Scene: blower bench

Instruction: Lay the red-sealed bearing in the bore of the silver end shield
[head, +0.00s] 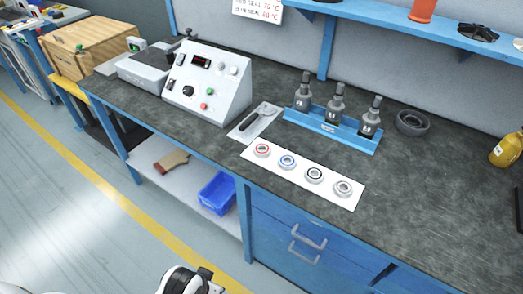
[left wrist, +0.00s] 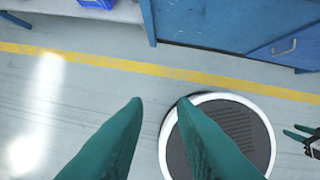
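The red-sealed bearing (head: 262,150) lies flat at the left end of a row of bearings on a white mat (head: 328,194). I cannot clearly make out a silver end shield; a dark grey ring-shaped part (head: 412,122) lies on the bench to the right of the bottle rack. My left gripper (left wrist: 160,100) has its teal fingers apart and empty, over the floor in front of the bench. My right gripper (left wrist: 298,133) shows at the right edge of the left wrist view, its small fingers apart and empty. Both grippers are away from the bearings.
Blue- (head: 287,161), black- (head: 314,175) and grey-sealed (head: 343,188) bearings share the mat. A yellow bottle (head: 507,150) stands at right. The bench's right front is clear.

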